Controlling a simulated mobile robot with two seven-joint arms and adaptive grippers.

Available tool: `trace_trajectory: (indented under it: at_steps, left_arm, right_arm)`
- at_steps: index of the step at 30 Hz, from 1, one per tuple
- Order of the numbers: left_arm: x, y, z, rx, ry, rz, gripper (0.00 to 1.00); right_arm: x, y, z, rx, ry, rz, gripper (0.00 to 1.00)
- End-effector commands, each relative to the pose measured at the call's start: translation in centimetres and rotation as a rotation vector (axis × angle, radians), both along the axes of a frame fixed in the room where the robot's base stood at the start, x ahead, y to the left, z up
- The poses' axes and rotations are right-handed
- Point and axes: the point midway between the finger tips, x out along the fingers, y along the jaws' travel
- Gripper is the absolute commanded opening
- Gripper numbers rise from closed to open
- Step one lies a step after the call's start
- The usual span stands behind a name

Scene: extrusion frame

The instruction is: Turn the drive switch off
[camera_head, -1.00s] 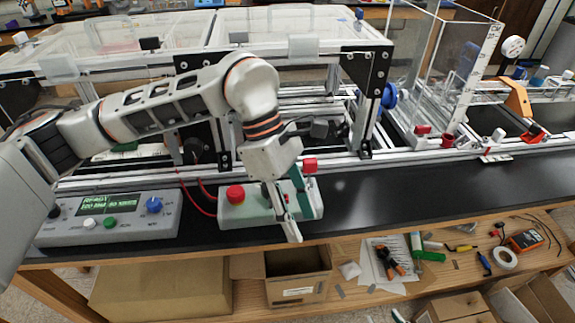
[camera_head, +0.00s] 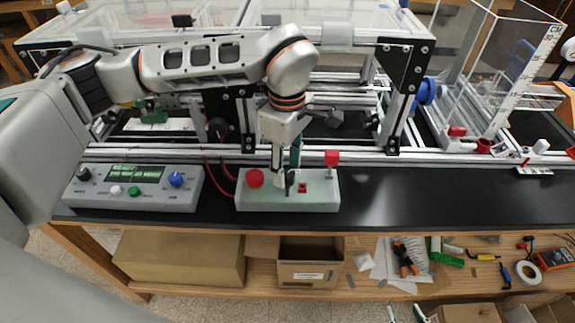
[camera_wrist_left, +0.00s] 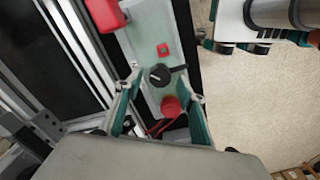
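A pale grey switch box (camera_head: 322,203) lies on the black bench top. A black rotary switch knob (camera_wrist_left: 158,75) with a light pointer line sits on it, between a red square button (camera_wrist_left: 163,49) and a round red button (camera_wrist_left: 170,106). My left gripper (camera_head: 284,187) points down at the box from above. In the left wrist view its fingers are open (camera_wrist_left: 165,88), one on each side of the knob, with visible gaps. In the head view the gripper partly hides the knob. My right gripper (camera_head: 406,314) shows only as two separated fingertips at the bottom edge.
A control panel (camera_head: 133,188) with a display and knobs stands left of the box. The aluminium frame (camera_head: 350,158) runs close behind. The bench right of the box is clear.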

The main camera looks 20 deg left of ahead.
Motion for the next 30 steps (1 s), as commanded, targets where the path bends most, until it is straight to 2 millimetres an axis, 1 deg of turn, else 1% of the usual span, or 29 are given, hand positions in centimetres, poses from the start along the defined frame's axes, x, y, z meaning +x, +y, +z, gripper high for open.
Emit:
trace_trajectory:
  at_steps: [3, 10, 11, 12, 14, 15, 23, 30]
  left_arm:
    - [-0.02, -0.03, -0.53, -0.001, 0.000, 0.000, 0.39]
    - [0.00, -0.03, -0.60, 0.000, -0.001, 0.000, 0.39]
    - [0.00, -0.03, -0.60, 0.000, -0.001, 0.000, 0.37]
    - [0.00, -0.03, -0.60, -0.001, -0.001, 0.000, 0.26]
    - [0.00, -0.04, -0.59, -0.001, -0.001, 0.000, 0.11]
    - [0.00, -0.04, -0.59, -0.001, -0.001, 0.000, 0.01]
    - [0.00, -0.04, -0.61, -0.001, -0.001, 0.008, 0.01]
    - [0.05, -0.02, -0.68, -0.001, -0.003, 0.089, 0.01]
  right_arm:
    - [-0.10, -0.13, -0.13, -0.002, 0.004, -0.001, 0.39]
    - [-0.22, -0.08, -0.36, -0.001, 0.009, -0.002, 0.39]
    - [-0.22, -0.07, -0.36, -0.001, 0.009, -0.002, 0.39]
    - [-0.23, -0.06, -0.37, -0.001, 0.009, -0.002, 0.39]
    - [-0.23, -0.03, -0.36, -0.001, 0.009, -0.002, 0.39]
    - [-0.23, -0.02, -0.35, -0.001, 0.009, -0.002, 0.39]
    - [-0.19, 0.06, -0.36, 0.001, 0.006, -0.002, 0.39]
    - [0.17, 0.65, -0.37, 0.012, -0.008, 0.004, 0.39]
